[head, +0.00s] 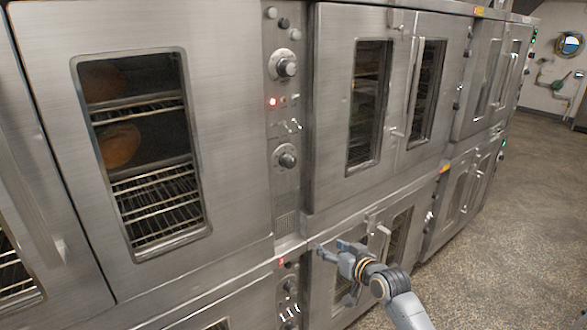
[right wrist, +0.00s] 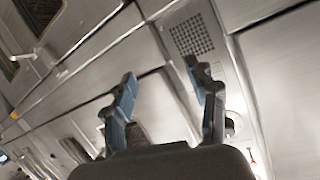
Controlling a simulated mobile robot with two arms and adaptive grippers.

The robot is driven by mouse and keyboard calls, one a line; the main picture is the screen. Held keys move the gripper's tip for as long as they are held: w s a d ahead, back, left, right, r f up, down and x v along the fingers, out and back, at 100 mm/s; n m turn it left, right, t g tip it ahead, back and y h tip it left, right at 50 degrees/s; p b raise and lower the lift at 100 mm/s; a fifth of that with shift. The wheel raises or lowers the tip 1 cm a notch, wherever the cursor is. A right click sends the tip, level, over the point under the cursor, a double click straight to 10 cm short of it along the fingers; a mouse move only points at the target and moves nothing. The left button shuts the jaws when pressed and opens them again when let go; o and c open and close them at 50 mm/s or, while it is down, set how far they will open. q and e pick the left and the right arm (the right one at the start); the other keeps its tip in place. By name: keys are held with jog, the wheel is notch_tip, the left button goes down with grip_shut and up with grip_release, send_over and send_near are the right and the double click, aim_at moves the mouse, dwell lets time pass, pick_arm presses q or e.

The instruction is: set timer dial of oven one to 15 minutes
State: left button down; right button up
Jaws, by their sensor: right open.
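A steel control panel between oven doors carries an upper round dial (head: 287,67) with a pale scale ring and a lower dial (head: 287,160). Which one is the timer, and the scale figures, are too small to read. No label shows which oven is oven one. My right gripper (head: 333,272) is open and empty, below and right of both dials, in front of the lower oven row. In the right wrist view its two fingers (right wrist: 160,72) are spread with nothing held between them. My left gripper is not in view.
A red lamp (head: 273,101) and a toggle switch (head: 290,126) sit between the dials. A vent grille (head: 286,222) is below them, also seen in the right wrist view (right wrist: 190,33). Door handles (head: 395,132) stick out at right. The floor (head: 500,220) at right is clear.

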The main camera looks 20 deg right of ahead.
notch_tip(320, 180, up, 15)
jog(key=a+n+t+y, duration=0.1)
jog(key=t+y, duration=0.1)
jog(key=n+t+y, duration=0.1)
send_near(292, 163)
jog(key=p+x, duration=0.2)
jog(key=x, duration=0.6)
jog(key=shift+p, duration=0.3)
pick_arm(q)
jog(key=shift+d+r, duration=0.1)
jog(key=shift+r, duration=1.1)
pick_arm(e)
jog(key=shift+x, duration=0.75)
jog(key=shift+f, duration=0.1)
jog(key=c, duration=1.2)
jog(key=shift+o, duration=0.2)
